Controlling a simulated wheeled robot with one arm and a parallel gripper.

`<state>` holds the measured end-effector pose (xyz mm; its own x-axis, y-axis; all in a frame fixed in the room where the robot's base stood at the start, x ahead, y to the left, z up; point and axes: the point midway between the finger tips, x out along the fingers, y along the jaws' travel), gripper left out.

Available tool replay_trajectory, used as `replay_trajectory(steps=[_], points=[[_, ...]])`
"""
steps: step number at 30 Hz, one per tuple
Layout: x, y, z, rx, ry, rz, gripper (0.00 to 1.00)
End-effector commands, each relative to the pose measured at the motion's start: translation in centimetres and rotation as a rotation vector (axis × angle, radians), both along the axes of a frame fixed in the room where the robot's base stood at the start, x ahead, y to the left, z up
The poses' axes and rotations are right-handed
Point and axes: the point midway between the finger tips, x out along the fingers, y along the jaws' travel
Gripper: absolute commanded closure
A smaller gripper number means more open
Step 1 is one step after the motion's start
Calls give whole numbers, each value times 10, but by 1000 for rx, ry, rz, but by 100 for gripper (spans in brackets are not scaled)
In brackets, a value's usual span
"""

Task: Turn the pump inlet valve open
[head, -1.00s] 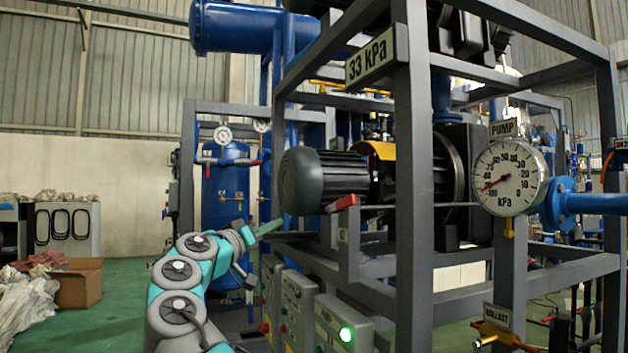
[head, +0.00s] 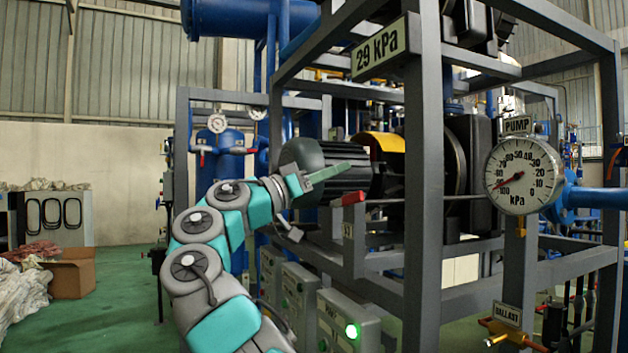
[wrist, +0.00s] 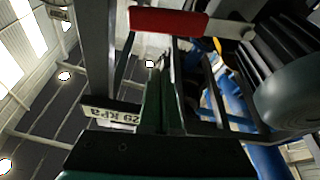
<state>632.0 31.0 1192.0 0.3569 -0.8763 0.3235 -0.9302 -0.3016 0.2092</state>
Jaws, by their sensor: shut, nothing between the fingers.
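A red handle (head: 354,198) sits on a grey frame post at the end of a thin rod running right towards the pump gauge. It shows large across the top of the wrist view (wrist: 168,20). No readable label names it as the pump inlet valve. My gripper (head: 346,168) is shut and empty, its green fingers pointing right, just above and left of the handle in the head view. In the wrist view the fingers (wrist: 163,75) point up towards the handle; contact cannot be told. The round gauge (head: 523,175) marked PUMP stands at the right.
A dark motor (head: 305,160) is right behind my gripper. Grey frame posts (head: 423,220) and a 29 kPa sign (head: 380,46) stand to the right. Control boxes (head: 345,322), one with a lit green button, are below. A cardboard box (head: 75,275) lies on open green floor at left.

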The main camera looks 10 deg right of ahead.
Motion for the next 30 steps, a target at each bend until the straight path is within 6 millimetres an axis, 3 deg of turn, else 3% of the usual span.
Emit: replay_trajectory(steps=[1,15,30], points=[[2,-8,1,-1,0,-2,100],[-5,-6,-36,-1,2,0,100],[-6,-6,-38,0,1,1,100]])
